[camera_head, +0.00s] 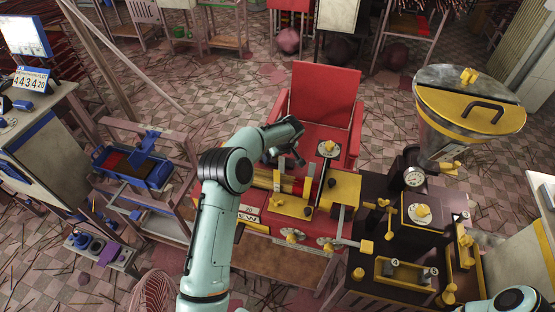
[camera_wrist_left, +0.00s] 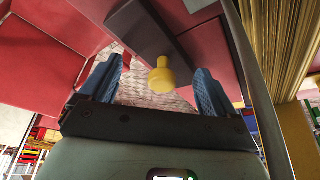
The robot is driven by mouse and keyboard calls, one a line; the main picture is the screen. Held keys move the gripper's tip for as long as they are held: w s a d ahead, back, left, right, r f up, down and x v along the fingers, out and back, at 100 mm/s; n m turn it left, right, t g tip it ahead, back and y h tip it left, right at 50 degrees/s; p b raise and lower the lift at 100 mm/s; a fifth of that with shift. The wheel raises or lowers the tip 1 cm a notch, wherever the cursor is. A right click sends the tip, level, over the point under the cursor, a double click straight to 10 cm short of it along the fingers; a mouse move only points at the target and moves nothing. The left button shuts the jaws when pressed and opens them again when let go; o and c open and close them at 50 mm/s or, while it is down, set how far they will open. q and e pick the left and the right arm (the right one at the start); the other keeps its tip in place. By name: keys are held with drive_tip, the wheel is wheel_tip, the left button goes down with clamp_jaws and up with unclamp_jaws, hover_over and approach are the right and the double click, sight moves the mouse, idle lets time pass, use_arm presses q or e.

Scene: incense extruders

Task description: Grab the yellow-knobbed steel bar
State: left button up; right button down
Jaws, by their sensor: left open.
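My left gripper (camera_head: 286,160) is open above the back left part of the red and yellow extruder machine (camera_head: 248,213). In the left wrist view, its two blue fingers (camera_wrist_left: 158,72) stand apart. Which bar carries the knob is unclear.
A red chair-like panel (camera_head: 325,98) rises behind the machine. A steel hopper with a yellow lid (camera_head: 445,100) and a dark cabinet (camera_head: 400,230) stand at the right. A wooden rack with a blue tray (camera_head: 165,175) stands at the left. Sticks litter the tiled floor.

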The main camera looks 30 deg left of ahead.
use_arm(q)
drive_tip(key=shift+s, duration=0.15)
drive_tip(key=shift+c, duration=0.7)
drive_tip(key=shift+f, duration=0.1)
clamp_jaws()
drive_tip(key=shift+s+f, duration=0.1)
